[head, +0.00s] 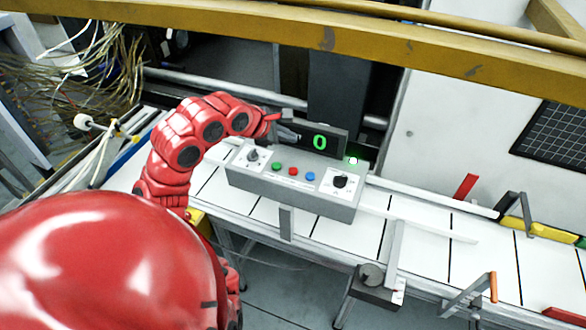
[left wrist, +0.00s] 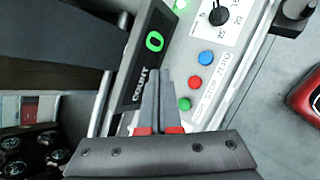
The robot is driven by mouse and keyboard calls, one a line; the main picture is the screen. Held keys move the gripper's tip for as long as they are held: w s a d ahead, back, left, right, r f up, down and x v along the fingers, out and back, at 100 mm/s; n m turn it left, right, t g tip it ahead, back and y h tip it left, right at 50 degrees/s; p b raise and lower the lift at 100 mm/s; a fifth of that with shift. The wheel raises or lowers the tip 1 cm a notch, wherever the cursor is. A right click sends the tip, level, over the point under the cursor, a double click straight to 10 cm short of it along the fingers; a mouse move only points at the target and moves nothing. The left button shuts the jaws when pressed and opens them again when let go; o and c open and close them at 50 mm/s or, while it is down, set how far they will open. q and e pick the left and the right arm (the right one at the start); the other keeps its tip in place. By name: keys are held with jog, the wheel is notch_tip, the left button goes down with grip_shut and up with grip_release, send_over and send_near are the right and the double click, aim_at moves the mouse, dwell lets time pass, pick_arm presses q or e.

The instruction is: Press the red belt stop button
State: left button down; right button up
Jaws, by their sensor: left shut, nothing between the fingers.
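The red button (head: 293,171) sits on the sloping top of a grey control box (head: 290,190), between a green button (head: 276,166) and a blue button (head: 310,176). In the left wrist view the red button (left wrist: 195,83) is just right of my fingertips, with the green button (left wrist: 184,104) and blue button (left wrist: 205,58) either side. My left gripper (head: 292,133) is shut and empty, near the counter display and behind the button row. Its fingertips (left wrist: 164,78) appear apart from the red button; their height is hard to judge. My right gripper is not in view.
A counter display (head: 320,142) reading a green 0 stands behind the buttons. A white belt (head: 420,235) runs past the box. A yellow beam (head: 330,38) crosses above; cables (head: 90,70) hang at left.

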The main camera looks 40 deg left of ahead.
pick_arm(q)
jog(key=shift+f, duration=0.15)
send_over(289, 171)
notch_tip(289, 171, down, 5)
jog(key=shift+s+d+f, duration=0.1)
jog(key=shift+d+f, duration=0.05)
notch_tip(289, 171, down, 3)
jog(key=b, duration=0.2)
jog(key=shift+r+b, duration=0.2)
jog(key=shift+b, duration=0.1)
jog(key=shift+f+b, duration=0.4)
jog(key=shift+b, duration=0.05)
jog(key=shift+r, duration=0.1)
dwell(1.2)
jog(key=shift+f+b, duration=0.5)
jog(key=shift+b, duration=0.4)
